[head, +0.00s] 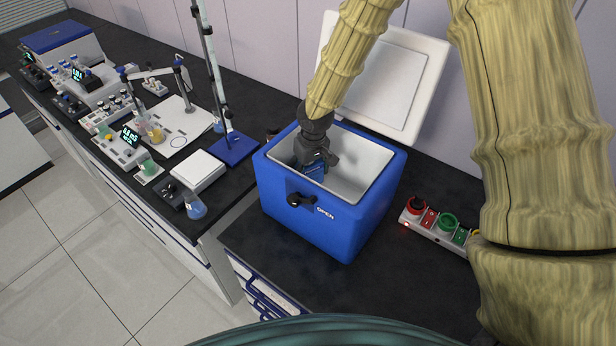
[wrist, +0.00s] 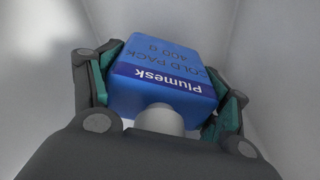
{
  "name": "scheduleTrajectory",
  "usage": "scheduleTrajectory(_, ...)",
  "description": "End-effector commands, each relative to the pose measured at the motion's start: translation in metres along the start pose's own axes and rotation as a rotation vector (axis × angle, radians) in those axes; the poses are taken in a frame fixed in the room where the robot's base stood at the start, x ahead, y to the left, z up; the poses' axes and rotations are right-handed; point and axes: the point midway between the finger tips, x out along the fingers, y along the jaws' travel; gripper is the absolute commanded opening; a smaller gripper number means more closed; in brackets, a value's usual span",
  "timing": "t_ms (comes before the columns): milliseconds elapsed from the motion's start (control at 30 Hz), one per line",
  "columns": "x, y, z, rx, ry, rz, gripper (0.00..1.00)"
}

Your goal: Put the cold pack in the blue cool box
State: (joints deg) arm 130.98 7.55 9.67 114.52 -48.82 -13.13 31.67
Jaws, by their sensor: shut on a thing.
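The blue cool box (head: 330,217) stands on the dark bench with its white lid (head: 392,82) open and leaning back. My gripper (head: 312,163) reaches down inside the box, below the rim. I cannot tell whether the pack touches the box floor.
A power strip (head: 438,226) with red and green switches lies right of the box. Left are a blue stand base (head: 233,148) with a tall rod, a white-topped scale (head: 197,170) and a flask (head: 195,206) of blue liquid. Bench in front of the box is clear.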

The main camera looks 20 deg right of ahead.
Motion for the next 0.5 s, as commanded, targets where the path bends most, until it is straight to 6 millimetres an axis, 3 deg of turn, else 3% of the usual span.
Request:
scheduleTrajectory(300, 0.031, 0.000, 0.004, 0.001, -0.002, 0.000, 0.20)
scheduleTrajectory(500, 0.033, 0.000, 0.004, 0.001, 0.000, 0.000, 0.20)
